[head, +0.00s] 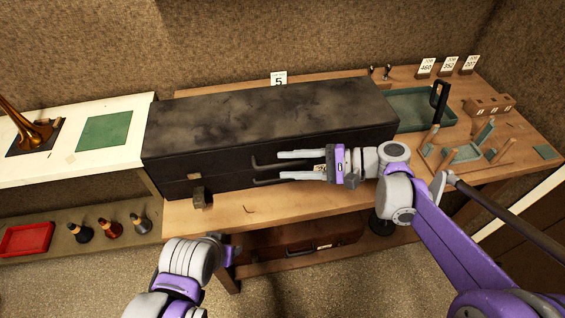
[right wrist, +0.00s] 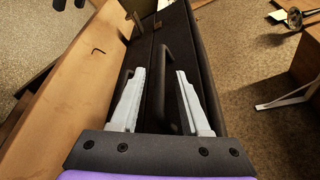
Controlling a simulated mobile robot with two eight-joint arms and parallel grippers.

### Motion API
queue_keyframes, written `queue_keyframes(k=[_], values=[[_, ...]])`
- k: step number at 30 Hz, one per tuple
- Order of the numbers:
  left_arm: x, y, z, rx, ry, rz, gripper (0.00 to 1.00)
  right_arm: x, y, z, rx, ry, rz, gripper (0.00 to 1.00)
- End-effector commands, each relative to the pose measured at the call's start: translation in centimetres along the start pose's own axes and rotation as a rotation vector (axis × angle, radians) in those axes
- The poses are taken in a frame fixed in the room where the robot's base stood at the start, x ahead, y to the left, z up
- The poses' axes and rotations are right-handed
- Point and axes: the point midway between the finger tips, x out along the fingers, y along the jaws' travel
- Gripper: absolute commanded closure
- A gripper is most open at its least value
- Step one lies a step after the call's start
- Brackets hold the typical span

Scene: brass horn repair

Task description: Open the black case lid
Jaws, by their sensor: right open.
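The long black case (head: 260,115) lies on the wooden bench with its scuffed lid down. Its dark bar handle (head: 270,182) is on the front side. In the right wrist view the handle (right wrist: 166,75) stands between the two pale fingers, with space on both sides. My right gripper (head: 282,166) is open in front of the case, its fingers pointing left along the front face. A small metal latch (head: 198,197) hangs at the case's front left. My left gripper (head: 230,250) is low before the bench, seen from behind; its fingers are not clear.
A green tray (head: 425,108) and wooden blocks (head: 488,106) lie to the right of the case. A white-topped table (head: 60,175) with a brass horn (head: 30,130) stands at left. A reddish-brown case (head: 300,243) is under the bench. The bench's front strip is mostly clear.

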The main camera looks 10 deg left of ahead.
Motion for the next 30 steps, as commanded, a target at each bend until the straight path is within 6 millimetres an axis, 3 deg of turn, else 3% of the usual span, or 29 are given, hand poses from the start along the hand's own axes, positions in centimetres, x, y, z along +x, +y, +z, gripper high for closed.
queue_keyframes(k=[6,15,23,30], values=[[-0.1,0.0,-0.1,0.0,0.001,0.0,0.47,1.9,0.0,0.0,0.0,0.0,0.001,0.54],[-0.1,0.0,-0.1,0.0,0.001,0.0,0.47,2.1,0.0,0.0,0.0,0.001,0.0,0.54],[-0.1,0.0,-0.1,0.0,0.001,0.0,0.47,2.1,0.0,0.0,0.0,0.001,0.0,1.0],[-0.1,0.0,-0.1,0.0,0.001,0.0,0.47,2.1,0.0,0.0,0.0,0.001,0.0,1.0]])
